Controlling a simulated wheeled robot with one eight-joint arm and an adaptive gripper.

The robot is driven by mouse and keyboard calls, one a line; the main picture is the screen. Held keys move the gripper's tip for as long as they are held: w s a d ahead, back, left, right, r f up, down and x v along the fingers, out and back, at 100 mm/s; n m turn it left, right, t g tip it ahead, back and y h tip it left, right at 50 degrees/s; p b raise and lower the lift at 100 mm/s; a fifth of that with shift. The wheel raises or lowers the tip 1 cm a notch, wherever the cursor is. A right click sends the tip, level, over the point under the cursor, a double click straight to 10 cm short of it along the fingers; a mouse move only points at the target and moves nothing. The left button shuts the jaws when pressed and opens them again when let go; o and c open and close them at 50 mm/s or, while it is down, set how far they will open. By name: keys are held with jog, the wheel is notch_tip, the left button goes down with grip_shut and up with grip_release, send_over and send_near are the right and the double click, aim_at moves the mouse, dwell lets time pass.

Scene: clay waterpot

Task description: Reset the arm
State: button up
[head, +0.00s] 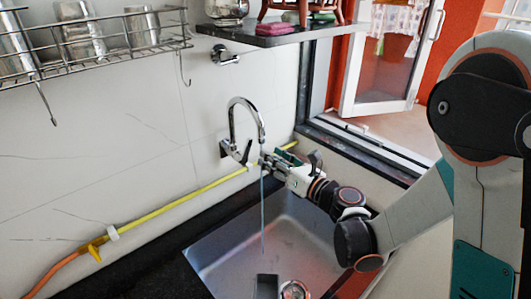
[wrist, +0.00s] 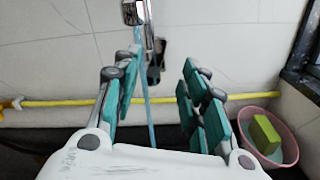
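My arm reaches from the right of the head view over the sink. My gripper (head: 270,161) is at its end, close to the chrome faucet (head: 236,118). In the wrist view my gripper (wrist: 158,72) is open, with its teal-padded fingers apart and nothing held between them. The faucet's spout (wrist: 135,12) shows at the top, beyond the fingertips. A thin bluish water stream (head: 262,215) falls from the spout into the sink. In the wrist view the stream passes between the fingers. I cannot tell whether the gripper touches the faucet.
The steel sink (head: 215,262) is set in a black counter. A yellow pipe (head: 185,202) runs along the wall. A wire rack (head: 110,40) and a dark shelf (head: 275,36) hang above. A pink basket (wrist: 290,146) holds a green sponge (wrist: 265,134). A window opening is at the right.

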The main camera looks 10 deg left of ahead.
jog(key=shift+s+d, duration=0.2)
